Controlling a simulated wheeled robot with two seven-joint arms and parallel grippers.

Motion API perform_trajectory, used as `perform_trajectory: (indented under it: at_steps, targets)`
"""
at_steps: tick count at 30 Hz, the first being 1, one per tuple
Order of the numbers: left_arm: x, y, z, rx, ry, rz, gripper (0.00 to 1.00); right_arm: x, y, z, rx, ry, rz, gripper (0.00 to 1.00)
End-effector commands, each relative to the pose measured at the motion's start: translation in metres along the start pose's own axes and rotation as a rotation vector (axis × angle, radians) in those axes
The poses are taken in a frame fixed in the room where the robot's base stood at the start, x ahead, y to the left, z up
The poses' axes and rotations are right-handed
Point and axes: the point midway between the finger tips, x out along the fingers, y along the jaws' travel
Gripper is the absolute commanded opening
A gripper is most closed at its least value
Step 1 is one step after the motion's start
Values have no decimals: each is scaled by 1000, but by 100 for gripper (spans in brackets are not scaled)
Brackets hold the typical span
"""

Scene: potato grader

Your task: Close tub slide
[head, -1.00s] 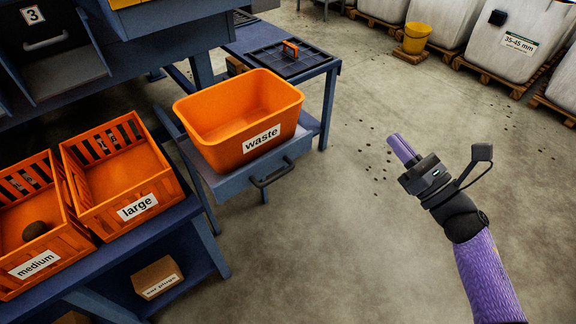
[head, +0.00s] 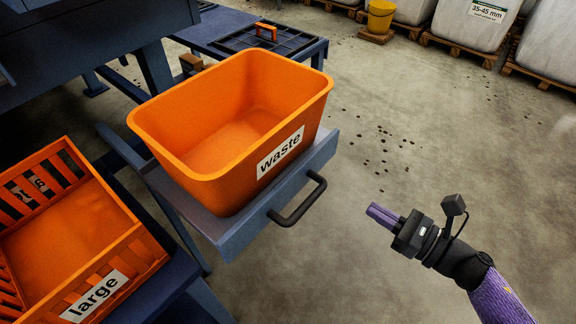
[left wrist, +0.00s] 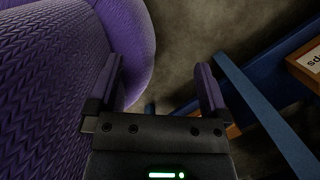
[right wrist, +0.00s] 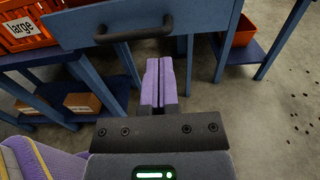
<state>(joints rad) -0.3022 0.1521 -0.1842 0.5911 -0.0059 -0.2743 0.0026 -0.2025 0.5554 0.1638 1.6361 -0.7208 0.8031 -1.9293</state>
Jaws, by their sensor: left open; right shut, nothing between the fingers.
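The orange waste tub (head: 275,95) sits on a blue-grey slide (head: 235,238) that sticks out from the frame. The slide has a black bar handle (head: 299,200) on its front. My right gripper (head: 372,212) is shut and empty, to the right of the handle and apart from it. In the right wrist view my right gripper's fingers (right wrist: 158,82) are together below the slide's front (right wrist: 170,20) and its handle (right wrist: 135,30). My left gripper (left wrist: 160,95) is open and empty in the left wrist view, away from the slide; it is not in the head view.
An orange crate labelled large (head: 70,235) stands on a blue bench at the left. A blue table (head: 322,58) with a dark grid-like top is behind the tub. The floor (head: 410,130) at the right is open, with scattered dark bits.

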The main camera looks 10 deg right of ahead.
Motion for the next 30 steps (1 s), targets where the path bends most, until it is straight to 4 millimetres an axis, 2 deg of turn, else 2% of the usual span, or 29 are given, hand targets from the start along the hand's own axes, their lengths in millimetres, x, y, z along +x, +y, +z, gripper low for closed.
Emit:
perform_trajectory:
  at_steps: [5,15,21,25,30]
  targets:
    - [4,2,7,1,-14,3,100,18,0,0,-2,-1,2,0]
    - [18,12,13,0,-35,20,100,93,0,-1,-1,-2,2,0]
    - [25,12,11,0,-36,20,100,126,0,0,-2,-1,0,0]
    - [27,10,6,0,-30,17,100,137,0,0,0,0,0,0]
    - [27,8,4,1,-26,13,100,140,0,1,0,0,0,0]
